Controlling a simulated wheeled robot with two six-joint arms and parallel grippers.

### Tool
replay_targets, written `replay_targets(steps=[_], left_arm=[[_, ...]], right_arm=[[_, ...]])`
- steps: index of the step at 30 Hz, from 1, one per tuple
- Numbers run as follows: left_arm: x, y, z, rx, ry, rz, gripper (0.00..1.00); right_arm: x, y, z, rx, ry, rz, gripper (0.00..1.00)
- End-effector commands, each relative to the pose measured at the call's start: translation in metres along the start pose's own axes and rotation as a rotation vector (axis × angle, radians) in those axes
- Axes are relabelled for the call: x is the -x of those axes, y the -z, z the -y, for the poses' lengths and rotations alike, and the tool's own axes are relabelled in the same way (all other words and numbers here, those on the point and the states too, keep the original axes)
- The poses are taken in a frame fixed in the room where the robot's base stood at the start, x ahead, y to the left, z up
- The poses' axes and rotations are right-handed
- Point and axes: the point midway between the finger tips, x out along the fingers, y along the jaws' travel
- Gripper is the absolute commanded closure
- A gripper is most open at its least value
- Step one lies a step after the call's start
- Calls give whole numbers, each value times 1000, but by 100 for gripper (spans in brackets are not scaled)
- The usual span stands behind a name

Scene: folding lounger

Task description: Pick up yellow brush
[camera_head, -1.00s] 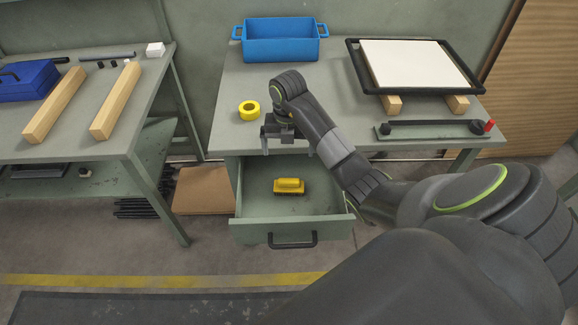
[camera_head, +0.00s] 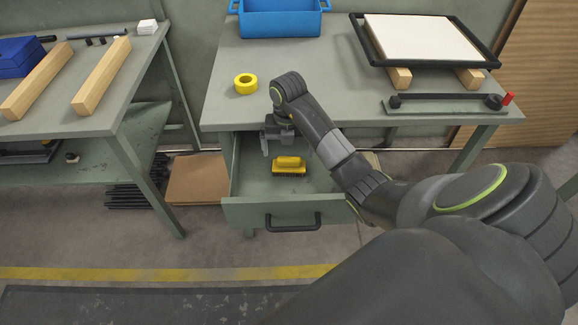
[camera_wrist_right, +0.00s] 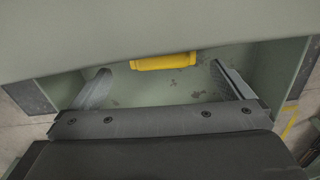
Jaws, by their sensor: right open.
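The yellow brush (camera_head: 289,165) lies in the open drawer (camera_head: 272,216) below the right table. It has a yellow handle on top and a dark underside. My right gripper (camera_head: 277,147) is open and empty, above the rear left part of the drawer, close to the brush and apart from it. In the right wrist view the brush (camera_wrist_right: 163,62) shows ahead of and between the two open fingers (camera_wrist_right: 165,82), partly cut off by the table edge (camera_wrist_right: 150,38). My left gripper is not in view.
A roll of yellow tape (camera_head: 246,84) lies on the table (camera_head: 222,104) just above the drawer. The drawer walls and table edge surround the brush closely.

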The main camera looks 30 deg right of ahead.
Motion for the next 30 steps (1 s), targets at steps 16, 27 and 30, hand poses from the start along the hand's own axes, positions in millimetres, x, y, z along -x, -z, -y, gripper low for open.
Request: replay_targets(steps=[16, 27, 30], left_arm=[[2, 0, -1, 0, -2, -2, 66], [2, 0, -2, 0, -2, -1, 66], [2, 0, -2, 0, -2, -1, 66]], right_arm=[[-50, -1, 3, -1, 0, -1, 0], [-50, -1, 3, -1, 0, -1, 35], [-50, -2, 3, -1, 0, 0, 37]])
